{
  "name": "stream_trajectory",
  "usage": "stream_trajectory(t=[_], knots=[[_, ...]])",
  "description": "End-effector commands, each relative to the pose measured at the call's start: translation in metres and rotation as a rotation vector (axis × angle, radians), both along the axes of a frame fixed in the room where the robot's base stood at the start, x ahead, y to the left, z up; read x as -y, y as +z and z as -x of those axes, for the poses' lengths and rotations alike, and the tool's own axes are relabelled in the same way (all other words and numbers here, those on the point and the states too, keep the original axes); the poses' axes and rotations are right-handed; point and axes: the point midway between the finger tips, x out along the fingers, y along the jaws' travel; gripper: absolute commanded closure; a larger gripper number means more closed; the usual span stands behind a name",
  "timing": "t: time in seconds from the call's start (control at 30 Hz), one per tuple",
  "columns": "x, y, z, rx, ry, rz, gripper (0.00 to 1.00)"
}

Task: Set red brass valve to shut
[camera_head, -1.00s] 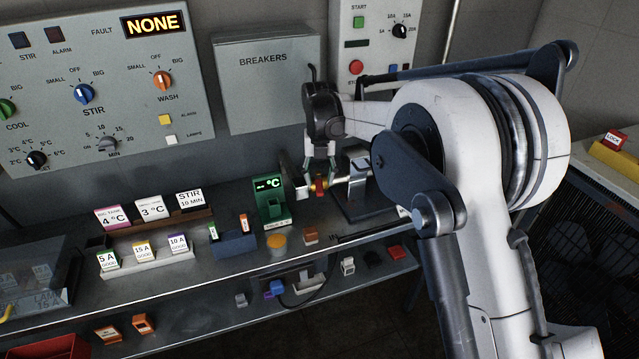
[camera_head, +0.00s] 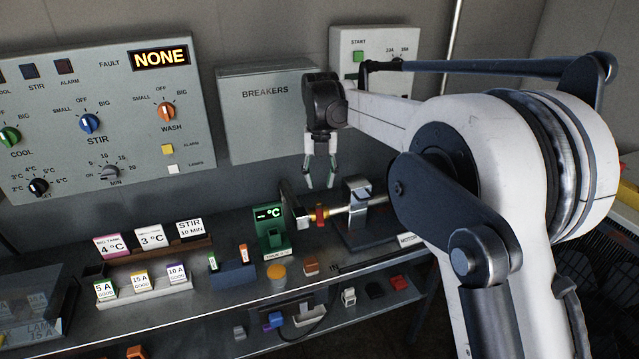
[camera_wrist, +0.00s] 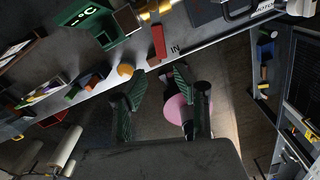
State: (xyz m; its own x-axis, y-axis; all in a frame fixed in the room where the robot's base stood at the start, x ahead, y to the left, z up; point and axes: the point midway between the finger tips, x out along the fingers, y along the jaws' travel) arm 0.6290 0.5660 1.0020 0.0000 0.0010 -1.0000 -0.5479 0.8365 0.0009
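The red brass valve has a red lever (camera_head: 320,213) on a brass pipe (camera_head: 338,209) at the right part of the bench. In the wrist view the red lever (camera_wrist: 158,42) lies crosswise to the pipe, its free end toward the bench's front edge. My gripper (camera_head: 320,184) hangs above the valve with its fingers pointing down. It is open and empty, apart from the lever. In the wrist view the two green-padded fingers (camera_wrist: 158,80) are spread, with no object held between them. The valve body is partly hidden by the lever.
A grey clamp block (camera_head: 357,192) stands at the pipe's right end. A green °C meter (camera_head: 271,230) stands left of the valve. An orange-topped round button (camera_head: 276,272) and a brown block (camera_head: 312,267) are in front. The breakers box (camera_head: 265,110) is on the wall behind.

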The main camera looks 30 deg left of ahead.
Motion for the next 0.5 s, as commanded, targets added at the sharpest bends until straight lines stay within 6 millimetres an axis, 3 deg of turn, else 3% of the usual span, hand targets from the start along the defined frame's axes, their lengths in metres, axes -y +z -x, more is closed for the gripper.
stream_trajectory(t=[0.03, 0.2, 0.5], knots=[[0.0, -0.001, 0.0, -0.002, -0.016, -0.003, 0.8], [-0.003, -0.006, 0.002, -0.032, -0.213, -0.034, 1.0], [-0.012, -0.019, 0.008, -0.168, -0.857, -0.096, 1.0]])
